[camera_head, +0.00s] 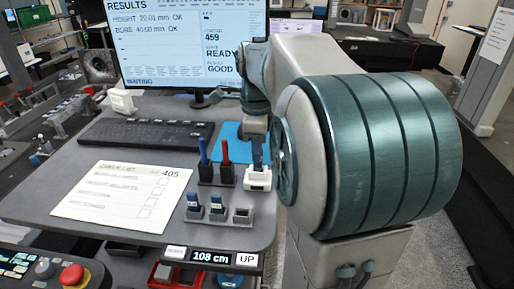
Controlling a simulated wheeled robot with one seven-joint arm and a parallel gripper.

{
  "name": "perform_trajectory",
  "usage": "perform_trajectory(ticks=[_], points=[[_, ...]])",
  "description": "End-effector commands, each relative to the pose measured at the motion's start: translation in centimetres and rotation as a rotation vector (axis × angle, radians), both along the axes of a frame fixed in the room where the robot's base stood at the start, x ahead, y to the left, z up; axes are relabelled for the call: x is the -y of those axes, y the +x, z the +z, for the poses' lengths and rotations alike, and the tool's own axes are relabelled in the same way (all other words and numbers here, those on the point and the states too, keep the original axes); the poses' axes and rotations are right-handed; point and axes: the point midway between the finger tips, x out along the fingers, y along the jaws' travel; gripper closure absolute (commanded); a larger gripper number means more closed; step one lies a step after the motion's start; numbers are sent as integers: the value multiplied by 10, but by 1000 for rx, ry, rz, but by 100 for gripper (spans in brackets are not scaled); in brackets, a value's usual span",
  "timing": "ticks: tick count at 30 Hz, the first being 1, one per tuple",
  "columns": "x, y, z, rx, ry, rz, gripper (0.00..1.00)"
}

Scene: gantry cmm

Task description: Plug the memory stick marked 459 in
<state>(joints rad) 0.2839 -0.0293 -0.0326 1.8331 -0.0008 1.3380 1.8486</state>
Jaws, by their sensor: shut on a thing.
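My gripper (257,148) points down from my wrist, right of the red pen, and its dark fingers look shut on a small dark blue piece, apparently a memory stick. Most of that piece is hidden and no number on it can be read. Directly below is a small white block (258,181), which looks like a socket or reader; I cannot tell whether the held piece touches it. The third holder (242,215) at right is empty. The monitor (180,45) shows 459, READY, GOOD and WAITING.
A blue pen (203,150) and a red pen (226,150) stand upright in dark blocks close left of my gripper. A keyboard (147,134), a blue mat (230,133) and a checklist sheet (124,195) marked 405 lie on the desk. A red button (73,275) is front left.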

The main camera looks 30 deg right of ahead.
Motion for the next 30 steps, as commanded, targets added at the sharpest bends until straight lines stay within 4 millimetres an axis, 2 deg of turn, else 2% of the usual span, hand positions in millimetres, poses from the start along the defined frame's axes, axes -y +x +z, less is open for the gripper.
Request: perform_trajectory(ticks=[21, 29, 30], points=[[0, 0, -15, 0, 0, 0, 100], [0, 0, -15, 0, 0, 0, 100], [0, 0, -15, 0, 0, 0, 88]])
